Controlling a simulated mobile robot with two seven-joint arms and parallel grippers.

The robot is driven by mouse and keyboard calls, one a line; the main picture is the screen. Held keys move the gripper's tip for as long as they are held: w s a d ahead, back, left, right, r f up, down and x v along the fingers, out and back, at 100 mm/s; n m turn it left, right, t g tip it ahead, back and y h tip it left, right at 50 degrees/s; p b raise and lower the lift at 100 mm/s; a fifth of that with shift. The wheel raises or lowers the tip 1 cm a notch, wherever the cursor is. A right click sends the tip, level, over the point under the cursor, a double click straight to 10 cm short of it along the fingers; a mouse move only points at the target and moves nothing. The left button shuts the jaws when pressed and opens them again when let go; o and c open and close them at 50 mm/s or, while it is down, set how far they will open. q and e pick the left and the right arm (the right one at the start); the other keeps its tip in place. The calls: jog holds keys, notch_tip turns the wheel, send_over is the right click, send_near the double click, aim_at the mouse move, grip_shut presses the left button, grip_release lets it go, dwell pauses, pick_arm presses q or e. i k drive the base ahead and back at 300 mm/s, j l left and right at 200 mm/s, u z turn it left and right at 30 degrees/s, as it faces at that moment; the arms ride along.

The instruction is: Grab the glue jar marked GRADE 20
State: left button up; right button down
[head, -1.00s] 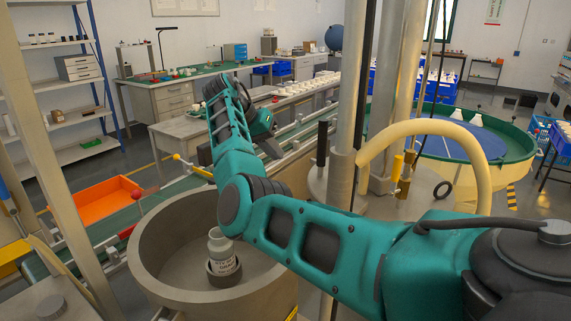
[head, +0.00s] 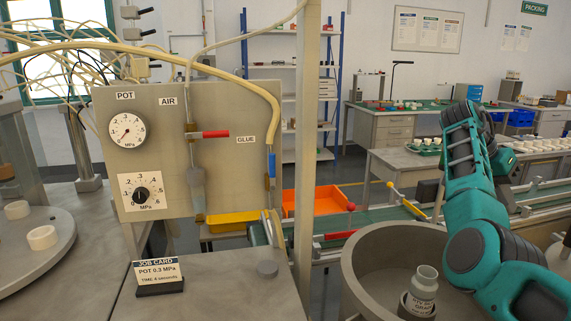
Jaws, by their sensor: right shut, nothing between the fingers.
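A small pale grey-green jar (head: 423,286) with a white label stands upright in a dark round holder inside a large grey tub (head: 365,237), at the lower right. The label's print is too small to read surely, so I cannot tell its grade. My right arm reaches up from the lower right edge, beside the jar. My right gripper (head: 506,164) is partly hidden behind the forearm. It is shut and empty, well above the tub and apart from the jar. My left gripper is not in view.
A post (head: 306,150) rises left of the tub. An orange tray (head: 320,201) lies behind.

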aim_at(423, 287)
jog(key=k+j, duration=0.5)
jog(key=j, duration=0.15)
jog(key=k+j, duration=0.55)
jog(key=j, duration=0.15)
